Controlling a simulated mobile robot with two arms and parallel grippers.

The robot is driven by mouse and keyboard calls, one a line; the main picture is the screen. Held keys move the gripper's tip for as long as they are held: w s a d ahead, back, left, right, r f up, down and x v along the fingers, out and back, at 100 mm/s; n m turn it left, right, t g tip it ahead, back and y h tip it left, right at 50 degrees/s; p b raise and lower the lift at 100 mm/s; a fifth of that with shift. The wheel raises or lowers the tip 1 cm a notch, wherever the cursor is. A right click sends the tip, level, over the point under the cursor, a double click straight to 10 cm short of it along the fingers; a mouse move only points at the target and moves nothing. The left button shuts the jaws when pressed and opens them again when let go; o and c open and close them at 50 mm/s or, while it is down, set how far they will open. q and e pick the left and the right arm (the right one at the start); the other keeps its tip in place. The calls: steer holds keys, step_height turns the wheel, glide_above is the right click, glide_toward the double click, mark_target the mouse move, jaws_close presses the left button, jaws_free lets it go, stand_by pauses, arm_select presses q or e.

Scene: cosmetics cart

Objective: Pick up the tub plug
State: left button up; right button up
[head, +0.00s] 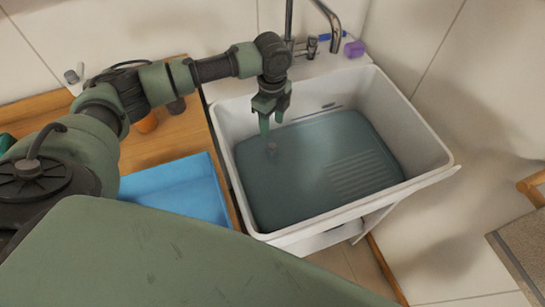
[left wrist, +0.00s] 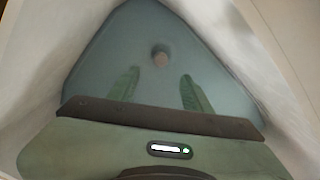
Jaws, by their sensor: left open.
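The tub plug (head: 272,149) looks like a small grey-brown round knob at the left part of the basin floor, within the blue-grey tinted area. In the left wrist view the plug (left wrist: 160,58) lies just beyond my fingertips, near the middle between them. My left gripper (head: 272,120) points down into the white basin (head: 385,95), above the plug and apart from it. In the left wrist view both green fingers of this gripper (left wrist: 160,76) are spread, with nothing between them. My right gripper is not in view.
The basin walls (left wrist: 262,45) rise close on both sides of my left gripper. A metal faucet (head: 333,30) and a purple object (head: 354,49) are at the basin's back edge. A blue tray (head: 175,190) sits on the wooden counter (head: 180,135) at left.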

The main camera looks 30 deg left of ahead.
arm_select(q)
steer(key=b, duration=0.3)
glide_above(272, 145)
step_height(272, 145, down, 5)
steer(key=shift+f, duration=0.15)
steer(key=shift+f+p, duration=0.4)
steer(key=shift+f, duration=3.4)
jaws_close()
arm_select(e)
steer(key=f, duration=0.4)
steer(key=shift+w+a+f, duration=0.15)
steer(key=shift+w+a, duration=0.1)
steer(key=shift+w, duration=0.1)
